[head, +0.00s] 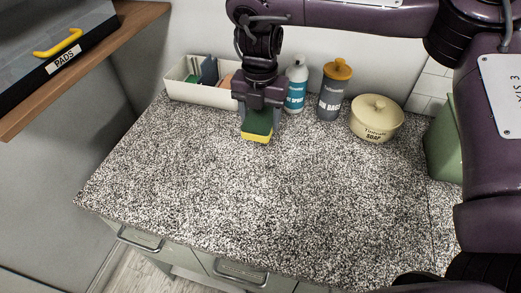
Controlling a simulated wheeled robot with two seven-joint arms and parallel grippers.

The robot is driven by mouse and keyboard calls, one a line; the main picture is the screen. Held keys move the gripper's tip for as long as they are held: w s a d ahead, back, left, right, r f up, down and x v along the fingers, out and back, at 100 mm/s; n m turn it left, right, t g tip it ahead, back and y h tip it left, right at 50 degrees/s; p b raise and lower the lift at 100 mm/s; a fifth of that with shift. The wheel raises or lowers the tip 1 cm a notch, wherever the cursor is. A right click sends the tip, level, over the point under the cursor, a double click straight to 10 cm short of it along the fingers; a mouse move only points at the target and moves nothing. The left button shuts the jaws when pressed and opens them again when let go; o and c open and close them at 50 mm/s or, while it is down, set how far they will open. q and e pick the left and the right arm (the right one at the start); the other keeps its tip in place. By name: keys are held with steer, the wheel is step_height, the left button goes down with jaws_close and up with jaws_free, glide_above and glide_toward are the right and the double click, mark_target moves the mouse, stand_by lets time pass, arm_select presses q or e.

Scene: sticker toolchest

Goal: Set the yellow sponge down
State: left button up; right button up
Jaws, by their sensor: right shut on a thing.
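The yellow sponge (257,137) has a dark green upper layer and shows in the head view near the back of the speckled counter (230,200). My right gripper (258,112) points down and is shut on the sponge, with its fingers on either side of it. The sponge hangs below the fingers, close to the counter top. I cannot tell whether its underside touches the counter. My left gripper is not in view.
A cream bin (195,93) with several items stands behind left. A spray bottle (296,85), a grey bottle with orange cap (333,92) and a soap pot (376,121) stand right. A green container (443,140) is far right. The counter's middle and front are clear.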

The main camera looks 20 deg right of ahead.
steer(key=p, duration=0.1)
glide_above(260, 158)
step_height(260, 158, down, 7)
steer(key=shift+r, duration=0.15)
step_height(260, 158, down, 4)
steer(key=shift+p, duration=0.6)
steer(key=shift+f, duration=0.4)
steer(key=shift+f, duration=0.1)
steer(key=o, duration=0.9)
steer(key=shift+o, duration=0.2)
